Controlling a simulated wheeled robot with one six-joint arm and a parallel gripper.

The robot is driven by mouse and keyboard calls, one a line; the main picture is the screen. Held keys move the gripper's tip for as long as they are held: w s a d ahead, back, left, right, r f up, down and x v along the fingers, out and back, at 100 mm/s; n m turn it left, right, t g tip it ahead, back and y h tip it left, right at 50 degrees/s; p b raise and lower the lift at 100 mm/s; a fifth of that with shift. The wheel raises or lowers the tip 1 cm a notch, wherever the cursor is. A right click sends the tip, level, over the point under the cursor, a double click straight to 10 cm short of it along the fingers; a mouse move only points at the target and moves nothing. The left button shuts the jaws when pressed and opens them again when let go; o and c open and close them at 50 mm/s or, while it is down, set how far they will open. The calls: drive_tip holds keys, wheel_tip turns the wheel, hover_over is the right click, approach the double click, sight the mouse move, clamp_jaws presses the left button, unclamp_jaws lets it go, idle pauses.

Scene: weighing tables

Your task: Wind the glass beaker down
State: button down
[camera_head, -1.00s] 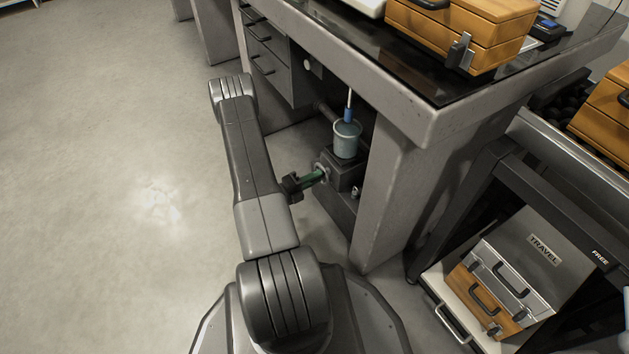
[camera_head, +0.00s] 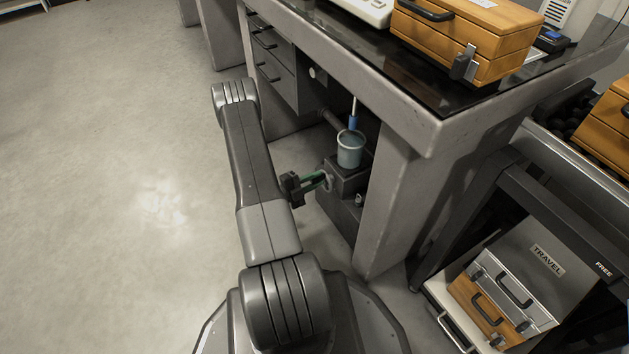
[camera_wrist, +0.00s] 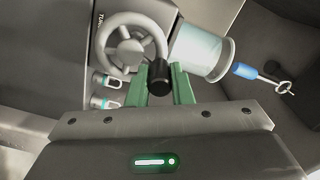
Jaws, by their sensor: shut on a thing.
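The glass beaker (camera_head: 349,155) stands upright on a dark stand (camera_head: 343,184) under the table; pale blue liquid shows in it. It also shows in the wrist view (camera_wrist: 198,52). A blue bob (camera_head: 353,124) hangs on a thin rod just above the beaker's rim; in the wrist view it (camera_wrist: 245,71) has a ring at its end. A grey handwheel (camera_wrist: 130,48) with a black knob (camera_wrist: 159,75) is on the stand's front. My gripper (camera_wrist: 160,88), with green fingers, is shut on the knob; in the head view it (camera_head: 322,181) reaches the stand from the left.
The table's thick leg (camera_head: 390,200) stands close right of the stand. Drawers (camera_head: 272,60) are behind to the left. A wooden case (camera_head: 465,35) sits on the tabletop. A shelf with cases marked TRAVEL (camera_head: 547,260) is at the right. The floor at left is clear.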

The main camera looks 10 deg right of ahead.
idle(0.3)
drive_tip(key=c, duration=1.3)
unclamp_jaws()
drive_tip(key=p+v, duration=0.3)
drive_tip(key=v, duration=1)
drive_tip(key=shift+s+a, duration=0.1)
drive_tip(key=shift+a, duration=0.3)
drive_tip(key=b+x, duration=0.3)
drive_tip(key=x, duration=1.1)
